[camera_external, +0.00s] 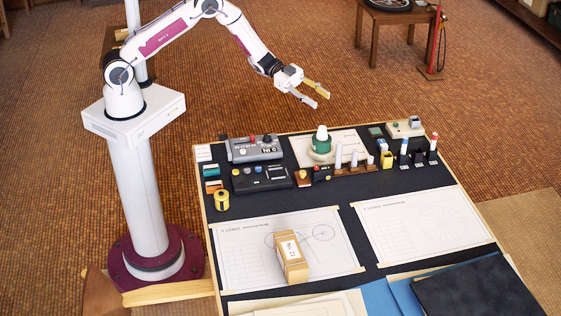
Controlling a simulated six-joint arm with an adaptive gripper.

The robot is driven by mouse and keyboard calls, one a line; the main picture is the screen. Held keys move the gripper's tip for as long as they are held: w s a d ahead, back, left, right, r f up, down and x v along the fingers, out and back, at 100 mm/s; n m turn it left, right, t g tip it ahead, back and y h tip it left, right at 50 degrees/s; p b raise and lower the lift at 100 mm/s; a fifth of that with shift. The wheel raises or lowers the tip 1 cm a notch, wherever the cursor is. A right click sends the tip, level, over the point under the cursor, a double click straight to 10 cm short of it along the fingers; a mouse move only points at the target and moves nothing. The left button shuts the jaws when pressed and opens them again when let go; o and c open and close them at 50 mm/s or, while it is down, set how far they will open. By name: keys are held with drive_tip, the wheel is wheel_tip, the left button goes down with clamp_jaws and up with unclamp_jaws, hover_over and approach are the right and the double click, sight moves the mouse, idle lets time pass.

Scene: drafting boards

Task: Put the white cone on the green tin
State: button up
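A small white piece with a rounded, cone-like top (321,132), which looks like the white cone, sits upright on the green tin (321,146) near the back middle of the board. The tin stands on a pale sheet, with a light green rim or ring around its foot. My gripper (320,100) is above and behind them, in the air beyond the board's back edge. Its two fingers are spread apart with nothing between them. It appears clear of the cone.
Left of the tin are a grey control box (254,149) and a black case (262,179). Right of it are several upright white pegs (354,158) and small bottles. A tan box (291,260) stands on the front left drawing. The right drawing (423,228) is clear.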

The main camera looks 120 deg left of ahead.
drive_tip(key=w+d+r+n+g+y, duration=0.1)
drive_tip(key=w+d+r+y, duration=0.1)
drive_tip(key=r, duration=0.5)
drive_tip(key=w+d+r+g+y, duration=0.1)
drive_tip(key=d+r+y, duration=0.1)
drive_tip(key=r, duration=0.4)
drive_tip(key=s+d+r+n+g+y, duration=0.3)
drive_tip(key=s+d+r, duration=0.8)
drive_tip(key=s+d, duration=0.25)
drive_tip(key=s+d+f+g+h, duration=0.2)
drive_tip(key=s+d+f, duration=0.1)
drive_tip(key=s+d, duration=0.6)
drive_tip(key=s+d+f+g+h, duration=0.2)
drive_tip(key=s+d, duration=0.8)
drive_tip(key=s, duration=0.8)
drive_tip(key=shift+s+f+g, duration=0.3)
drive_tip(key=shift+f+g, duration=0.3)
drive_tip(key=shift+f, duration=0.05)
